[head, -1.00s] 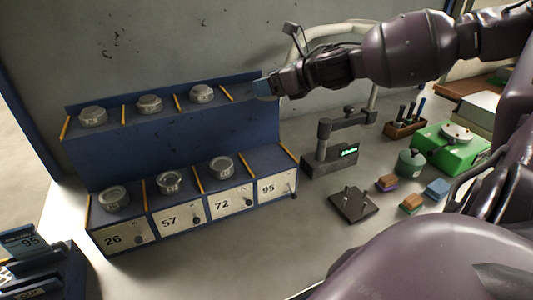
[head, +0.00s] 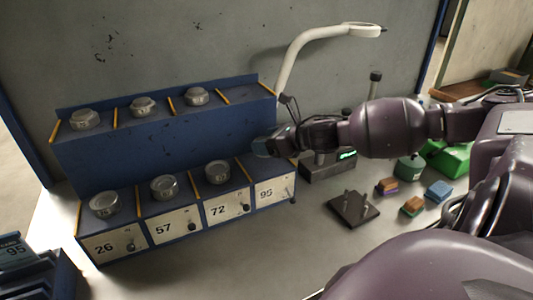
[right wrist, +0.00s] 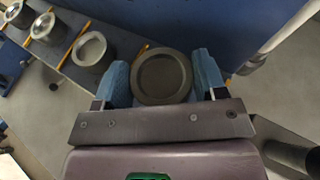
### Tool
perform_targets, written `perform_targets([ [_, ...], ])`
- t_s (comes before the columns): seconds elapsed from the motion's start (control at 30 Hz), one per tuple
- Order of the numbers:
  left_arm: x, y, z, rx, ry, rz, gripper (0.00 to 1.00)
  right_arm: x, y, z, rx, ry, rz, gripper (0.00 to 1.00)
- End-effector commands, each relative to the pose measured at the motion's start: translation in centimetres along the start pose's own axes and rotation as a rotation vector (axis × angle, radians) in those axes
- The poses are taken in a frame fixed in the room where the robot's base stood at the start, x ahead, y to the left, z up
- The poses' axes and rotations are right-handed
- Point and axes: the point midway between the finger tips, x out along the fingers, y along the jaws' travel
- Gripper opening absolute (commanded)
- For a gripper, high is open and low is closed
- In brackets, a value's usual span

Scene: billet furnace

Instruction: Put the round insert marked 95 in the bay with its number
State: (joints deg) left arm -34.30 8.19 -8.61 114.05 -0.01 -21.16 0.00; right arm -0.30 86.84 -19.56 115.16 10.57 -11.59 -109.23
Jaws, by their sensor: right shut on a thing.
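My right gripper (head: 262,147) reaches in from the right, its fingertips above the right end of the rack's lower row, over the bay marked 95 (head: 272,190). In the right wrist view, its blue fingers are shut on a round grey metal insert (right wrist: 162,78). The insert's number cannot be read. The blue rack (head: 160,165) has lower bays labelled 26, 57, 72 and 95. Round inserts stand in bays 26 (head: 104,204), 57 (head: 164,187) and 72 (head: 217,172). My left gripper is not in view.
The upper row holds three more inserts (head: 143,106). A card reading 95 (head: 16,250) stands in a dark blue holder at lower left. Right of the rack are a gauge with a green display (head: 345,155), a dark plate with pegs (head: 352,207) and small coloured blocks (head: 411,206).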

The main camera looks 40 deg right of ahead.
Motion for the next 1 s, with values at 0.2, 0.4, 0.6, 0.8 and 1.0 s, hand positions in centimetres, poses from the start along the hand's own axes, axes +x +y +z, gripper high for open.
perform_targets([
  [0.2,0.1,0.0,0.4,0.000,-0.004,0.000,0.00,0.9,0.0,-1.9,0.003,-0.002,0.000,0.18],
  [0.4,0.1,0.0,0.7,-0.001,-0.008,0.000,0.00,1.4,0.0,-3.2,-0.001,-0.003,0.001,0.18],
  [0.6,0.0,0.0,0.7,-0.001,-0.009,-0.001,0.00,1.4,0.0,-3.2,-0.001,-0.002,0.001,0.18],
  [0.8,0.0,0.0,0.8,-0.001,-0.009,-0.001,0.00,1.4,0.0,-3.4,0.000,0.001,0.000,0.86],
  [1.0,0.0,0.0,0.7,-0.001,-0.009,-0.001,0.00,1.4,0.0,-3.4,0.000,0.001,0.000,0.91],
])
